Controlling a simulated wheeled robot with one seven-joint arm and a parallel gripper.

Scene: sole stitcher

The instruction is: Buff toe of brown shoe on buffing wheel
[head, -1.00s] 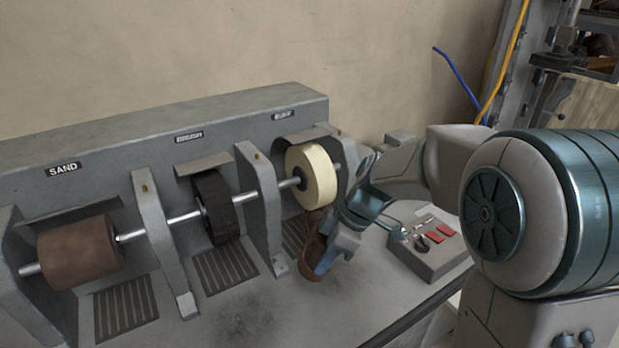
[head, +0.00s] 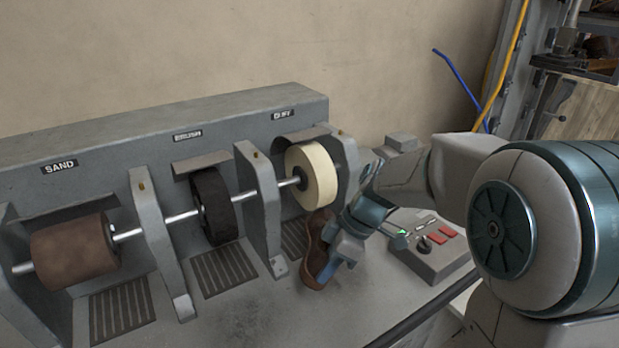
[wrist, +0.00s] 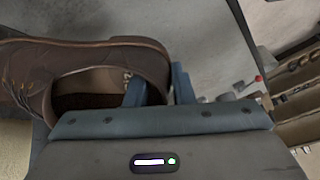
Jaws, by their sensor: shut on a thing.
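The brown shoe (head: 318,246) hangs from my gripper (head: 338,251) just below and in front of the cream buffing wheel (head: 311,175), under the BUFF label at the right end of the machine. In the wrist view, my gripper (wrist: 155,88) is shut on the heel end of the brown shoe (wrist: 75,62), one finger inside the opening and one outside. The toe points left in that view, and its tip is cut off by the frame edge. In the head view, the shoe's upper end is close to the wheel's lower edge; I cannot tell whether they touch.
A brown sanding roller (head: 75,252) and a black brush wheel (head: 213,206) sit on the same shaft to the left, between grey upright brackets (head: 262,208). A control box (head: 432,255) with red buttons stands right of my gripper. The bench front is bare.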

